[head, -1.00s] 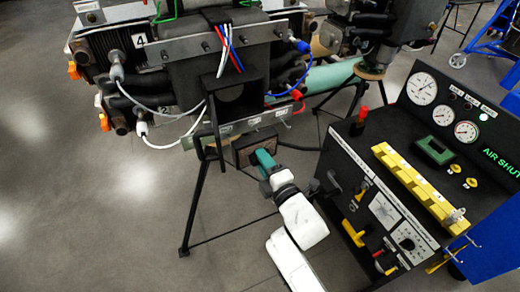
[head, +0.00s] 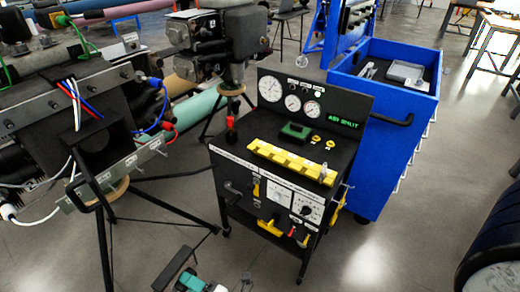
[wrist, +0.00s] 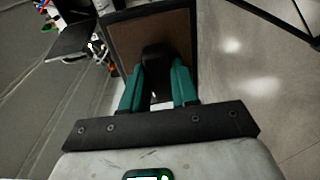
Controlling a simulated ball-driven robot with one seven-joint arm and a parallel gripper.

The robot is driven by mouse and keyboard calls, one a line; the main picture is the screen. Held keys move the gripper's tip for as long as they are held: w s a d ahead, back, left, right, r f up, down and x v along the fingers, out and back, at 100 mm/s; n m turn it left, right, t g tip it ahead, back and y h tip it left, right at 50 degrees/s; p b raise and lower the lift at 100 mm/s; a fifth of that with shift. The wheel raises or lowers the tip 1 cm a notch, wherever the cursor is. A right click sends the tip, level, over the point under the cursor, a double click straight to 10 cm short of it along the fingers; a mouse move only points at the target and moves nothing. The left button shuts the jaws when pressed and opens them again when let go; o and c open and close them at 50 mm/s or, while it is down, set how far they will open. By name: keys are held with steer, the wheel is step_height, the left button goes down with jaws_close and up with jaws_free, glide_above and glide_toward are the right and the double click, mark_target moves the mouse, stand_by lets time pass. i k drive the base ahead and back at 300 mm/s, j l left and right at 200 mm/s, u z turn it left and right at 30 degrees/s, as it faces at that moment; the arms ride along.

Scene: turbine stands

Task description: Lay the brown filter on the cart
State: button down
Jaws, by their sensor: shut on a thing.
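The brown filter (wrist: 124,40) is a flat rectangular panel with a dark frame and a brown face, large in the wrist view. The teal fingers of my gripper (wrist: 157,66) are shut on a black part at the middle of its face. In the head view the filter (head: 174,266) shows nearly edge-on at the bottom, left of centre, with my gripper (head: 190,280) beside it. The blue cart (head: 377,101) stands at the back right. Its top is an open tray with grey and dark items in it.
A black console (head: 245,155) with gauges and a yellow strip stands between the filter and the cart. A turbine (head: 60,85) on a black stand (head: 101,240) is at the left. Grey floor (head: 400,235) is open at the right front. A dark rounded object (head: 492,260) is at the lower right.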

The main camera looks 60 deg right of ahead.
mark_target(310, 151)
steer(key=l+u, duration=0.1)
steer(key=u, duration=0.3)
steer(key=l+u, duration=0.1)
steer(key=u, duration=0.7)
steer(key=l+u, duration=0.1)
steer(key=u, duration=0.3)
steer(key=k+l+u, duration=0.1)
steer(key=u, duration=0.25)
steer(key=k+u, duration=0.15)
steer(key=u, duration=0.2)
steer(key=k+z, duration=1.4)
steer(key=k+l+z, duration=0.1)
steer(key=z, duration=0.3)
steer(key=k+l+z, duration=0.25)
steer(key=z, duration=0.15)
steer(key=k+l+z, duration=0.1)
steer(key=z, duration=0.2)
steer(key=k, duration=0.1)
